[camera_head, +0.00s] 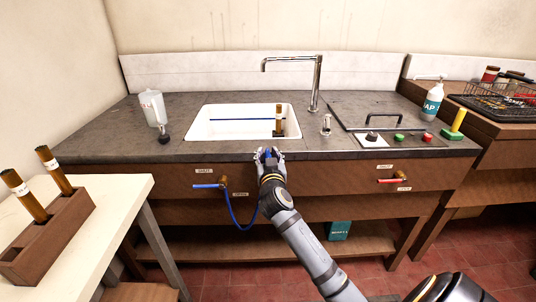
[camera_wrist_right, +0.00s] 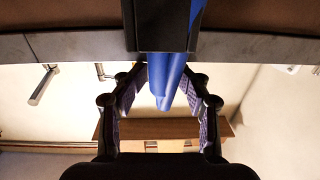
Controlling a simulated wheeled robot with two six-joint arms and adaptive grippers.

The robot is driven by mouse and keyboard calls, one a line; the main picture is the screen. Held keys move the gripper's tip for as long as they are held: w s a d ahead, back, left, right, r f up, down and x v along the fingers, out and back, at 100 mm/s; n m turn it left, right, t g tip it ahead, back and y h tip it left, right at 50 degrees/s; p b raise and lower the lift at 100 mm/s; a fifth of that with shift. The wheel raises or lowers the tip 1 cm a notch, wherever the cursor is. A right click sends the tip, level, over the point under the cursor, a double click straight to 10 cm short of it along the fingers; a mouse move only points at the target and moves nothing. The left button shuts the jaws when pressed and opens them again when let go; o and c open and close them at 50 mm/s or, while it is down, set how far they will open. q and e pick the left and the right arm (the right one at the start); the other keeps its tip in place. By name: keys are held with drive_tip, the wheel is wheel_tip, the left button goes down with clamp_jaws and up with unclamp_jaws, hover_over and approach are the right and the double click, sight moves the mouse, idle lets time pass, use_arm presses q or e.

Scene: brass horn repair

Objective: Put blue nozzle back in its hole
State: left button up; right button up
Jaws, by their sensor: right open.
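The blue nozzle (camera_wrist_right: 166,78) shows in the right wrist view, extending from a black block (camera_wrist_right: 160,30) at the grey counter edge. My right gripper (camera_head: 271,154) is at the front edge of the counter before the sink, with its fingers open on either side of the nozzle. A little blue (camera_head: 267,153) shows between the fingers in the head view. A blue hose (camera_head: 234,218) hangs in a loop from the left valve up toward the gripper. The hole is not clearly visible, and I cannot tell whether the nozzle sits in it. My left gripper is out of view.
The white sink (camera_head: 205,129) holds a brown cylinder (camera_head: 278,118), and a thin blue bar (camera_head: 240,119) crosses it. A chrome tap (camera_head: 316,85) stands behind. A white bottle (camera_head: 151,108) is at left. A wooden rack (camera_head: 48,245) stands on the near-left table.

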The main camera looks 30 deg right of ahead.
drive_tip(key=v, duration=1.2)
idle(0.3)
